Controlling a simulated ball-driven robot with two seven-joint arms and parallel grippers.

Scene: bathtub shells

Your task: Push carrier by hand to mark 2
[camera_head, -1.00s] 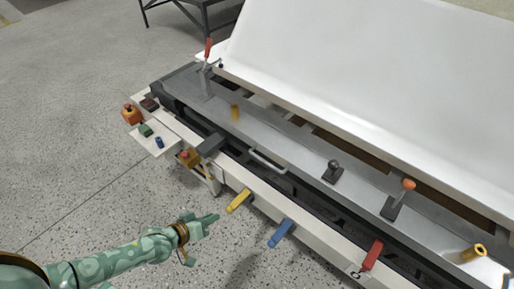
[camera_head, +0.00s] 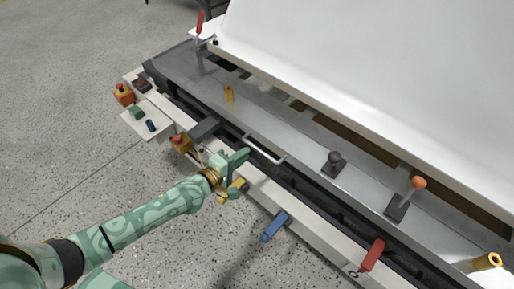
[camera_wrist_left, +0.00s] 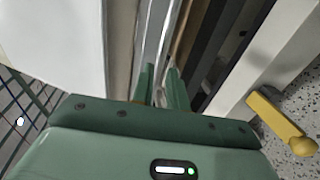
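The carrier (camera_head: 300,145) is a long grey steel beam with a white shell (camera_head: 370,60) lying behind it. A silver U-shaped handle (camera_head: 264,152) stands on its front side. My left gripper (camera_head: 243,166) is just left of this handle, above the front rail, and looks open and empty. In the left wrist view its two green fingers (camera_wrist_left: 162,88) are apart, with a silver bar (camera_wrist_left: 167,35) ahead of them; contact does not show. My right gripper is out of view. I cannot make out mark 2.
A yellow lever (camera_head: 240,186), partly behind my gripper, a blue lever (camera_head: 274,227) and a red lever (camera_head: 372,255) stick out from the front rail (camera_head: 310,226). A small control shelf (camera_head: 139,122) is at the left. The speckled floor at left is clear.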

